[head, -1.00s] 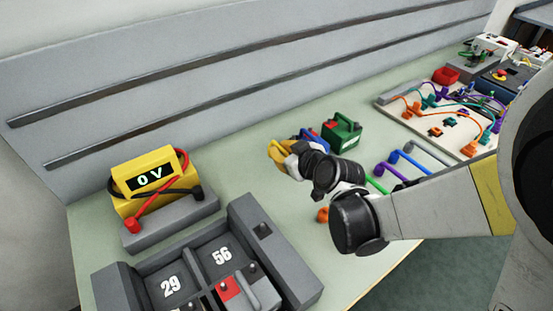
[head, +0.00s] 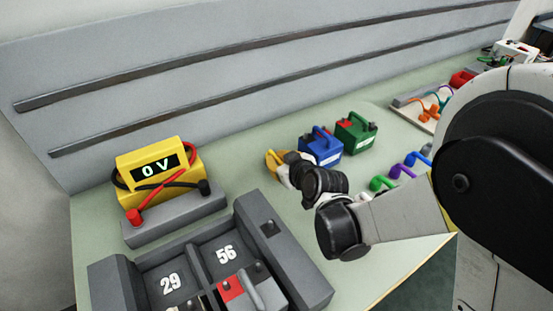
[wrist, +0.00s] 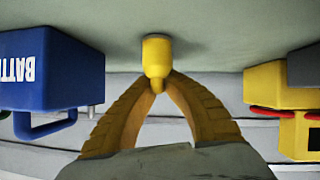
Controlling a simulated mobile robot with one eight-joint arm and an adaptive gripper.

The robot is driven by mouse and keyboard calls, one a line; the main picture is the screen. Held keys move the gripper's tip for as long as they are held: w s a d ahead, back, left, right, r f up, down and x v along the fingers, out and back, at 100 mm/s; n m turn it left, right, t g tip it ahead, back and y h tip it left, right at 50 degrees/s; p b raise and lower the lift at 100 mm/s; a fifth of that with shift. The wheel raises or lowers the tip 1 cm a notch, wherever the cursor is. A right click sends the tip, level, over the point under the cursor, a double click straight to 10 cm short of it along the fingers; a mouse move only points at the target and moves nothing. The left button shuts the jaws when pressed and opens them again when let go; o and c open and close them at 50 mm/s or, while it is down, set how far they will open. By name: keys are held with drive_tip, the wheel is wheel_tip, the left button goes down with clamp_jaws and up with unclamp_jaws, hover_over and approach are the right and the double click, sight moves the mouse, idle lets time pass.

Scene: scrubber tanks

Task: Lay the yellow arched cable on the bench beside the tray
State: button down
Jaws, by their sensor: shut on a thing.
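The yellow arched cable (wrist: 156,55) is held between my gripper's fingertips (wrist: 158,82). In the wrist view, which is upside down, its thick yellow end meets or nearly meets the bench, with a dark shadow there. The rest of its arch is hidden or too foreshortened to see. In the head view my gripper (head: 275,163) is low over the bench, left of the blue battery; its yellow fingers cannot be told from the cable. A grey tray (head: 293,262) with compartments marked 29 and 56 stands at the front, nearer than my gripper.
The blue battery (head: 319,150) and green battery (head: 356,132) stand right of my gripper. A yellow meter (head: 158,168) reading 0 V stands left on a grey base. Green (head: 380,183) and purple (head: 397,170) cables lie behind my arm. Bare bench (head: 240,165) lies between meter and gripper.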

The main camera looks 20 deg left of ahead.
drive_tip(key=c, duration=1.6)
unclamp_jaws()
drive_tip(key=shift+r, duration=0.1)
drive_tip(key=p+v, duration=0.4)
drive_tip(key=v, duration=0.7)
drive_tip(key=s+d+r+m+h, duration=0.2)
drive_tip(key=d, duration=0.7)
drive_tip(key=s+d+r+m+h, duration=0.2)
drive_tip(key=d+r+m, duration=0.1)
drive_tip(key=d, duration=0.5)
drive_tip(key=s+d+r+m+h, duration=0.2)
drive_tip(key=d+m, duration=0.1)
drive_tip(key=d, duration=0.6)
drive_tip(key=shift+s+d+r+g+h, duration=0.3)
drive_tip(key=shift+s+g+h, duration=0.05)
drive_tip(key=shift+g+h, duration=0.05)
drive_tip(key=o, duration=0.5)
drive_tip(key=s+d+m+g+h, duration=0.1)
drive_tip(key=s+d+m+h, duration=0.1)
drive_tip(key=s+d, duration=0.4)
drive_tip(key=shift+d+r+m, duration=0.2)
drive_tip(key=shift+d+m, duration=0.15)
drive_tip(key=shift+m, duration=0.35)
